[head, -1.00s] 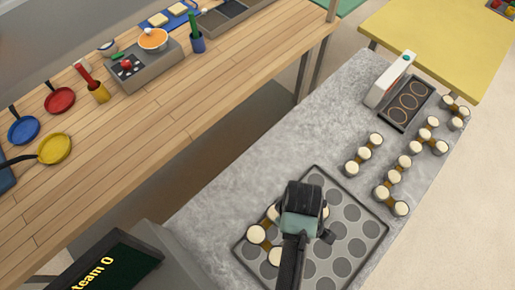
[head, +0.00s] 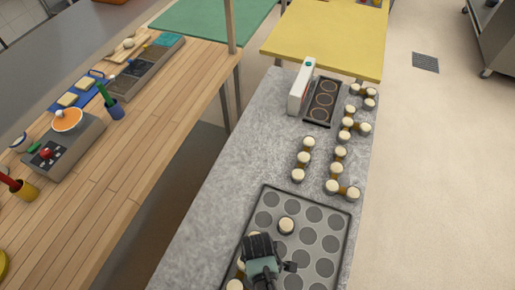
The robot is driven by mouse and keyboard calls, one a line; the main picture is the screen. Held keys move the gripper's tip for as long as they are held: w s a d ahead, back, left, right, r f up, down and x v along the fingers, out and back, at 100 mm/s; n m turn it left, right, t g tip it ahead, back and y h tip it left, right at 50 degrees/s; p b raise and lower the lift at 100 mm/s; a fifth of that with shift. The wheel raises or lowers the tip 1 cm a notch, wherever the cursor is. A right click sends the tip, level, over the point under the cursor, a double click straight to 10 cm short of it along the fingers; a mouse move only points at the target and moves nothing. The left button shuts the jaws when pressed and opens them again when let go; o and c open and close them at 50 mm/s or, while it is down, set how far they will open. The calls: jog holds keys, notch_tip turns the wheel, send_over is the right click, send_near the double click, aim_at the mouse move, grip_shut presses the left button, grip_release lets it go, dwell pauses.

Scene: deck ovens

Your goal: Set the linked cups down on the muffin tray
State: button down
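The muffin tray (head: 320,240) lies on the near part of the grey stone counter, a dark tray with rows of round wells. My gripper (head: 264,262) is over its near left part, seen from above. One cream-topped cup (head: 286,225) shows just beyond the gripper, over the tray. More cream tops (head: 236,284) show at the gripper's left side, near the tray's left edge. My gripper hides the links between these cups and its own fingertips. I cannot tell whether it grips them, or whether they rest in the wells.
More linked cups stand farther along the counter: a row of three (head: 303,159) and several groups near the right edge (head: 340,166). A white upright panel (head: 301,87) and a dark three-ring tray (head: 322,101) are at the far end. A wooden bench (head: 130,170) runs along the left.

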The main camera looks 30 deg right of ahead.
jog(key=shift+f, duration=0.2)
jog(key=shift+f, duration=0.2)
jog(key=c, duration=0.7)
grip_release()
jog(key=shift+o, duration=0.2)
jog(key=shift+r, duration=0.1)
notch_tip(320, 180, up, 12)
jog(key=shift+r, duration=0.1)
